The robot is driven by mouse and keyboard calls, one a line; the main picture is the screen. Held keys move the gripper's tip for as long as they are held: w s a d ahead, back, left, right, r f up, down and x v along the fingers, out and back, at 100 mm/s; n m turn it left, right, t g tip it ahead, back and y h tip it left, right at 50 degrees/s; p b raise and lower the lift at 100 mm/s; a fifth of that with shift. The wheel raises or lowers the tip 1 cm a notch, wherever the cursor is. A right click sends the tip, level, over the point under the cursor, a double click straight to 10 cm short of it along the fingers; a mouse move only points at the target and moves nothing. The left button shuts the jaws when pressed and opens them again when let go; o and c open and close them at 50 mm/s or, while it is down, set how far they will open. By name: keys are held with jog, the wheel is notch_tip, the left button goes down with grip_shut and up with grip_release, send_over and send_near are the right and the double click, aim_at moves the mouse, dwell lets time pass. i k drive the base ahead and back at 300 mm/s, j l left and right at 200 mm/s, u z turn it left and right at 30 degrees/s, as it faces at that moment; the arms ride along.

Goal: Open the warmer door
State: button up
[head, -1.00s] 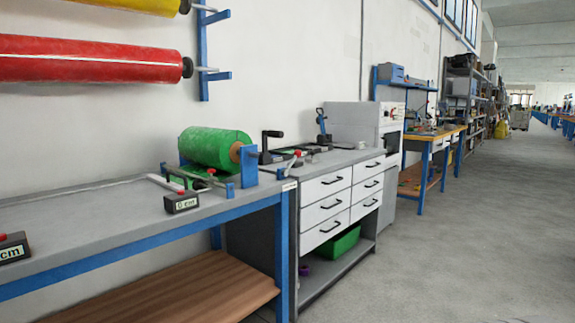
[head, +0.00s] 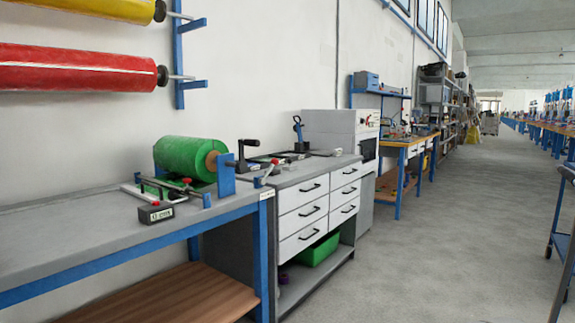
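A white and grey cabinet-like machine (head: 325,123) stands against the wall past the drawer bench, in the middle of the head view. It may be the warmer, but no label on it can be read. A dark opening or panel (head: 368,150) shows on its right-hand face, with small red controls above it. At this distance I cannot tell whether that is the door or how it stands. My gripper is not in view.
A blue-framed bench (head: 60,240) with a green roll (head: 188,157) runs along the left wall. A white drawer unit (head: 305,210) adjoins it. A wooden-topped bench (head: 408,141) stands beyond. A blue cart frame (head: 562,235) is at the right edge. The grey floor between is clear.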

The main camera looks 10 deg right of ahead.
aim_at(357, 138)
jog(key=i+l+z, duration=0.4)
jog(key=i+z, duration=0.2)
jog(key=i, duration=0.25)
jog(key=i+z, duration=0.3)
jog(key=i, duration=0.15)
